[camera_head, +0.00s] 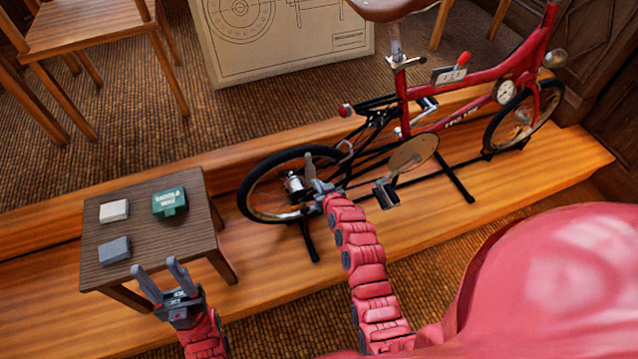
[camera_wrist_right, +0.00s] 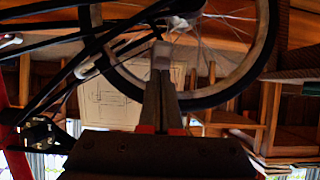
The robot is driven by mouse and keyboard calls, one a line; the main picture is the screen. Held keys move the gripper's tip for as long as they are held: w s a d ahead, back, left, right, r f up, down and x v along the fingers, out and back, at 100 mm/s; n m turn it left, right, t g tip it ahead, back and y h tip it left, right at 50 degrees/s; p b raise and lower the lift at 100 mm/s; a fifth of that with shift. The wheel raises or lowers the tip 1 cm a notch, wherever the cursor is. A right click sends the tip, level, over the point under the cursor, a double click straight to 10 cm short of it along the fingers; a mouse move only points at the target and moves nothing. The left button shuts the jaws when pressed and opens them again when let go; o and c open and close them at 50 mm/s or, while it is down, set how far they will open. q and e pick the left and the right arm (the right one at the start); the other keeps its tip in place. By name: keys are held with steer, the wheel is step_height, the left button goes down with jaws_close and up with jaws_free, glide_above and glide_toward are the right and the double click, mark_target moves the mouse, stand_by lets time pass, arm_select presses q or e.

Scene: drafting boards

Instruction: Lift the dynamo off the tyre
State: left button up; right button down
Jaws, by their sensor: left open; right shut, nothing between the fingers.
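The red bicycle (camera_head: 450,88) stands on a black stand, its rear wheel nearest me. The rear tyre (camera_head: 242,192) is black with a pale rim; it also arcs across the wrist view (camera_wrist_right: 212,98). A small silver cylinder, apparently the dynamo (camera_head: 293,184), shows at the rear wheel; whether it touches the tyre is unclear. My right gripper (camera_head: 309,160) is shut and empty, just right of the cylinder in the head view. Its closed fingers (camera_wrist_right: 161,62) overlap the wheel in the wrist view. My left gripper (camera_head: 162,274) is open and empty, in front of the small table.
The small dark table (camera_head: 150,235) holds a white block (camera_head: 114,210), a grey block (camera_head: 114,250) and a green sign-like object (camera_head: 169,201). A wooden platform (camera_head: 540,180) carries the bicycle. Chairs and a drawing board (camera_head: 285,45) stand behind.

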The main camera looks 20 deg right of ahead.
steer(key=shift+f, duration=0.1)
steer(key=f+t+b, duration=0.1)
steer(key=t+b, duration=0.1)
steer(key=b, duration=0.3)
steer(key=s+f+t+b, duration=0.1)
steer(key=b, duration=0.4)
steer(key=shift+s+f+t, duration=0.1)
steer(key=shift+f+t, duration=0.05)
steer(key=shift+t, duration=0.25)
steer(key=s+r+p, duration=0.2)
steer(key=s+r, duration=0.4)
steer(key=s, duration=0.3)
steer(key=shift+s+d+r, duration=0.2)
steer(key=shift+s+r, duration=0.05)
steer(key=shift+s, duration=0.1)
